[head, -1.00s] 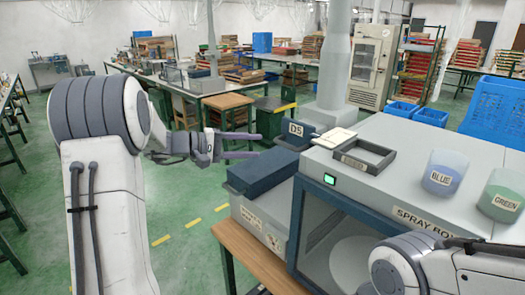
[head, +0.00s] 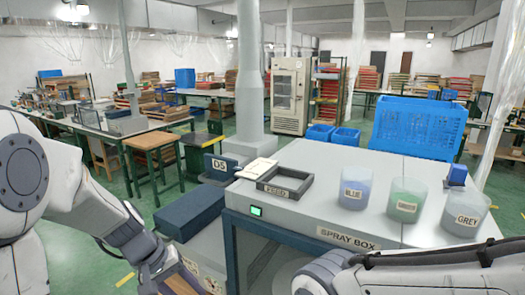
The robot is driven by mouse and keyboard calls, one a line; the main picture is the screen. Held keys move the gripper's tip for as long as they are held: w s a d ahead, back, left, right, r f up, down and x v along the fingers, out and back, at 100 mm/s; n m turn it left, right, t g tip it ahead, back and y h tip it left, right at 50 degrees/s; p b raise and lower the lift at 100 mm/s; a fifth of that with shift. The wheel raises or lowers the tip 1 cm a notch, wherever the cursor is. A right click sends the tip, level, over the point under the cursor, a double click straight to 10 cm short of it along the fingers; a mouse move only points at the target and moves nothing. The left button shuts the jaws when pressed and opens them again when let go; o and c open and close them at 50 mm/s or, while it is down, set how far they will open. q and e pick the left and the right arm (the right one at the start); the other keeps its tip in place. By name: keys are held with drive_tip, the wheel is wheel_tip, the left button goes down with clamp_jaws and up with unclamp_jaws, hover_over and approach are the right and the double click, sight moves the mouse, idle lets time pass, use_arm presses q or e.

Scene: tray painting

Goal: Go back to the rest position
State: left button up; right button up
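My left arm comes in from the left and bends down. Its gripper (head: 172,275) is low at the bottom edge, in front of the dark blue box. Its fingers look apart, with a brown wooden surface showing between them; the tips are partly cut off. My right arm (head: 400,268) lies across the bottom right, in front of the spray box (head: 318,228). Its gripper is out of view. Cups labelled BLUE (head: 355,188), GREEN (head: 407,200) and GREY (head: 465,214) stand on the spray box. A dark tray frame (head: 285,193) lies at its left back.
A dark blue box (head: 188,214) and a D5 sign (head: 219,168) stand left of the spray box. A large blue crate (head: 420,125) is behind it. A pale pillar (head: 250,90) and work tables stand farther back. Green floor shows at left.

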use_arm(q)
drive_tip(key=s+a+f+m+y, duration=0.2)
drive_tip(key=s+m+y, duration=0.2)
drive_tip(key=s, duration=0.1)
drive_tip(key=s+d+r+m, duration=0.2)
drive_tip(key=s+d+m, duration=0.2)
drive_tip(key=s+d, duration=0.3)
drive_tip(key=s+d+r+m+g, duration=0.1)
drive_tip(key=s+d+r+m, duration=0.2)
drive_tip(key=s+d, duration=0.4)
drive_tip(key=shift+r+m, duration=0.15)
drive_tip(key=shift+m, duration=0.55)
idle(0.4)
